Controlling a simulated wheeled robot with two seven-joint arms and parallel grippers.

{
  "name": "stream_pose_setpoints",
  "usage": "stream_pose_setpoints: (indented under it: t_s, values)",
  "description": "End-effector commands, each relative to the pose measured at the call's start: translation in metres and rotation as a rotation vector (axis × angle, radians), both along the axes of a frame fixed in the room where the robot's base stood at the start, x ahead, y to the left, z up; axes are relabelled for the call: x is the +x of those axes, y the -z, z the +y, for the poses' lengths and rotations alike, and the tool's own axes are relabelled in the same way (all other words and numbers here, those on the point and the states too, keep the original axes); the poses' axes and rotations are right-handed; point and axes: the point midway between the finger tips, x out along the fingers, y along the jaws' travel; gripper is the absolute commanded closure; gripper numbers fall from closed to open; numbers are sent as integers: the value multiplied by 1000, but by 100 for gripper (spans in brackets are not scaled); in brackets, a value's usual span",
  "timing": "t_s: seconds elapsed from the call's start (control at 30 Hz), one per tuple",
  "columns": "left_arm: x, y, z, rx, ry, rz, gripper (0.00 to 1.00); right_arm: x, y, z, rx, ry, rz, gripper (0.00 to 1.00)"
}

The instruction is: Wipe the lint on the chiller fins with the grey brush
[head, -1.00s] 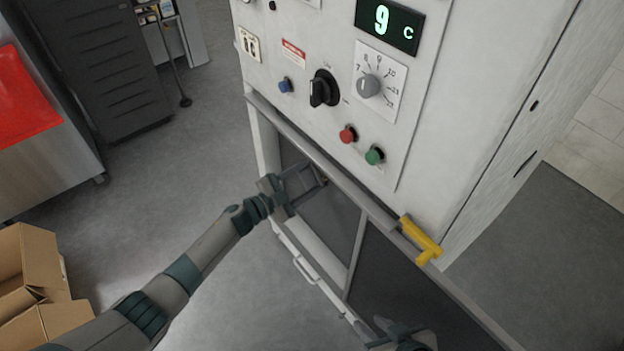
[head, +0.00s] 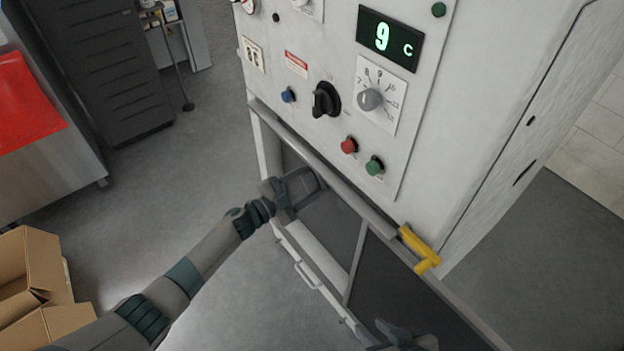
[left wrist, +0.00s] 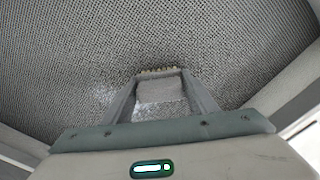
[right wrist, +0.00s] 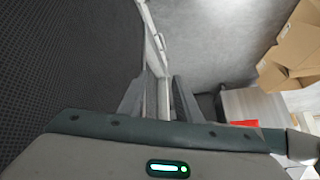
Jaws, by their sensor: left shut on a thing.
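My left gripper (head: 302,188) reaches to the dark mesh-like fin panel (head: 330,215) low on the machine's front. In the left wrist view its fingers (left wrist: 158,95) are shut on the grey brush (left wrist: 158,90). The pale bristle edge (left wrist: 158,72) is at the fins (left wrist: 215,45); whether it touches them I cannot tell. Whitish lint (left wrist: 104,95) shows faintly on the fins left of the brush. My right gripper (head: 392,332) is at the bottom of the head view. In the right wrist view its fingers (right wrist: 157,97) are apart, with a pale frame edge showing between them.
The control panel (head: 335,60) has knobs, buttons and a display reading 9 C. A yellow handle (head: 418,248) sticks out at the panel's lower right. Cardboard boxes (head: 35,275) and a steel cabinet (head: 45,170) with a red top stand left. Open floor lies between.

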Motion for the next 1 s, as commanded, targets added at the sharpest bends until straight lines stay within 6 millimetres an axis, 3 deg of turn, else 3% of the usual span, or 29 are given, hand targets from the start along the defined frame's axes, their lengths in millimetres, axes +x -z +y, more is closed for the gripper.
stream_pose_setpoints:
  t_s: [0.43,1.0]
  values:
    - [-26,-1,-17,-2,2,1,65,0,-16,0,0,0,0,69]
    - [-31,0,-21,-1,1,1,65,0,-18,0,0,0,0,69]
